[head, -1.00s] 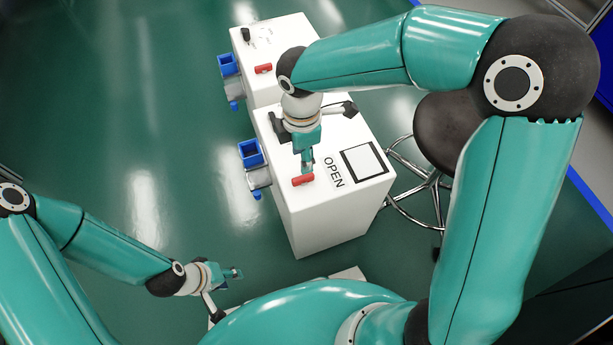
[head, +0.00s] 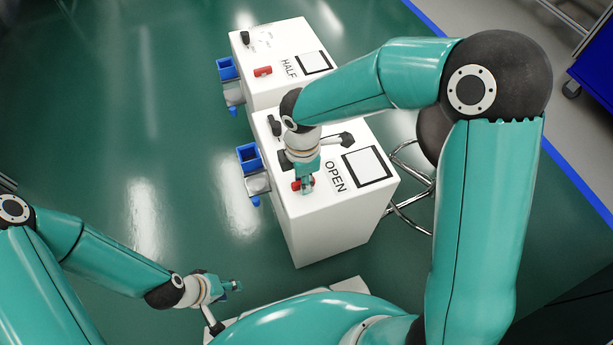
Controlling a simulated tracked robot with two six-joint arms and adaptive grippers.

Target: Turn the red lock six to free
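A red lock (head: 296,186) sits on top of the near white cabinet, beside the printed word OPEN. My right gripper (head: 307,184) is down at this lock, its fingers covering the lock's middle, with red showing on either side. Whether the fingers are closed on it is too small to tell. A second red lock (head: 262,72) lies on the far white cabinet, near the word HALF. No number six is readable on either. My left gripper (head: 234,286) is low at the left, away from the cabinets, and its finger gap is unclear.
The near cabinet (head: 335,235) carries a framed white panel (head: 364,167) and a blue open-topped box (head: 249,158) on its left side. The far cabinet (head: 290,38) has a similar blue box (head: 227,68). A stool (head: 410,190) stands right of them. Green floor is clear at left.

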